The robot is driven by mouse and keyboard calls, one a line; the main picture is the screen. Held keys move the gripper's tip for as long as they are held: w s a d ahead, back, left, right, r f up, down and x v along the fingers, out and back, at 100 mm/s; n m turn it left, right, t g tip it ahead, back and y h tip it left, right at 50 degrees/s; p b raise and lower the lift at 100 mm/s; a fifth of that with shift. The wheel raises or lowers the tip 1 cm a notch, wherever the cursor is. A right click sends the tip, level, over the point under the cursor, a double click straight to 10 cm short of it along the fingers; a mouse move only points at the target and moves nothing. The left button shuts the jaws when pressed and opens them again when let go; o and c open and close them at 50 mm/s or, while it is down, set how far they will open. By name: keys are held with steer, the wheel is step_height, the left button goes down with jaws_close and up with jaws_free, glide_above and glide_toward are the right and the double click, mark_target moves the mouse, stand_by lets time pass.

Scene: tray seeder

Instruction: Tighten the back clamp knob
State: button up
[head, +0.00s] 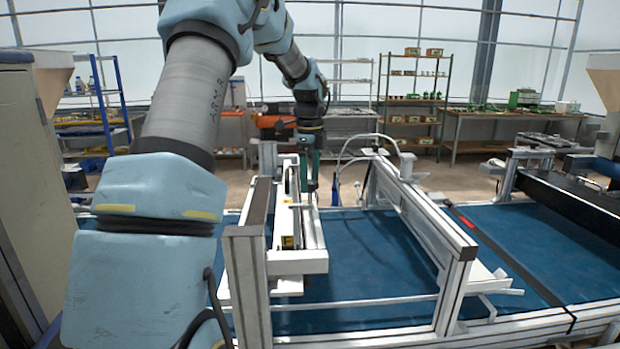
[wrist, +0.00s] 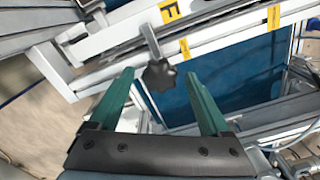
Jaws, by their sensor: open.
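The clamp knob (wrist: 159,75) is a dark, lobed star knob on a metal stem, seen in the wrist view. It sits between the two green fingers of my gripper (wrist: 163,82), a little nearer the left finger. The gripper is open, and a gap shows on each side of the knob. In the head view my gripper (head: 309,180) points down at the far end of the white seeder beam (head: 288,215). The knob cannot be made out in the head view. A yellow label marked with a dark letter (wrist: 170,12) is on the rail behind the knob's stem.
A blue conveyor belt (head: 365,250) runs beneath the machine. Aluminium frame posts (head: 245,280) stand at the near side, and a second frame (head: 425,210) stands to the right. Metal rails lie close around the gripper. Shelves (head: 415,100) stand far back.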

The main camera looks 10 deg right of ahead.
steer(key=shift+r, duration=0.1)
step_height(320, 180, up, 11)
steer(key=b, duration=0.3)
steer(key=shift+f, duration=0.2)
steer(key=shift+s, duration=0.1)
